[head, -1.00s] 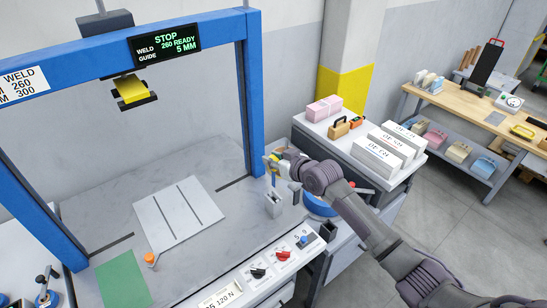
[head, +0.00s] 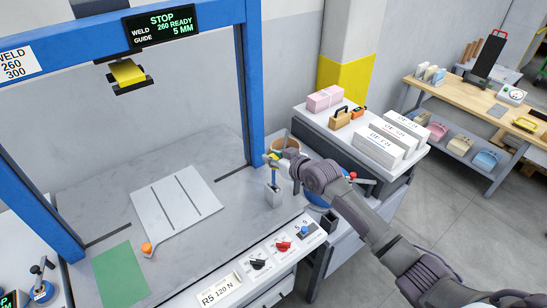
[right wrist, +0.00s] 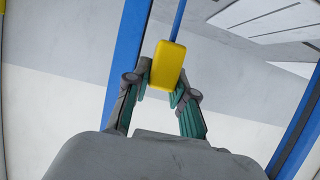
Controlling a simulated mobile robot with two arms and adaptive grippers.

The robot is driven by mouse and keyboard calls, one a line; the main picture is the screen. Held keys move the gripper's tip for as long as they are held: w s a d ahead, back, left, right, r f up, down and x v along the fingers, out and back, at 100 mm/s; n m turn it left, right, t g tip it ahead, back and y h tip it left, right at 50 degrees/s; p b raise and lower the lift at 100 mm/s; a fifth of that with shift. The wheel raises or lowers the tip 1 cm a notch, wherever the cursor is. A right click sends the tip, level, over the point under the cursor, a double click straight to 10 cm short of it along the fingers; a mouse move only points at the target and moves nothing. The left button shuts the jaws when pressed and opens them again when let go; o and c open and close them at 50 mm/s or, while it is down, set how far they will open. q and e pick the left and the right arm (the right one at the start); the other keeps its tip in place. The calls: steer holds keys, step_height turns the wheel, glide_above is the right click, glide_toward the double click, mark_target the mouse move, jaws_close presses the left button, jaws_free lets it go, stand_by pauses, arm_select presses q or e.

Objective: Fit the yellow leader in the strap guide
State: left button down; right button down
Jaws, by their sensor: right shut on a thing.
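My right gripper (head: 273,158) is over the right side of the machine table, near the blue upright. It is shut on the yellow leader, a small rounded yellow block that shows clearly between the fingertips in the right wrist view (right wrist: 168,65). A thin blue strap (right wrist: 179,20) runs from the leader, away from the gripper. In the head view the strap hangs below the gripper to a small grey upright block (head: 274,197) on the table. I cannot tell which part is the strap guide. My left gripper is out of view.
A blue frame (head: 252,90) spans the machine, with a yellow and black head (head: 127,73) under its beam. A slotted pale plate (head: 176,210) and green sheet (head: 120,275) lie on the table. Knobs (head: 282,246) line the front. A cabinet (head: 395,165) with boxes stands at right.

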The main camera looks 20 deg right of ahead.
mark_target(274, 184)
steer(key=shift+f+b, duration=3.55)
steer(key=shift+f, duration=1.05)
stand_by(0.5)
steer(key=c, duration=0.9)
jaws_free()
steer(key=v, duration=1.1)
step_height(274, 184, up, 7)
steer(key=p, duration=0.7)
steer(key=shift+s+d+r, duration=0.15)
steer(key=shift+s, duration=0.35)
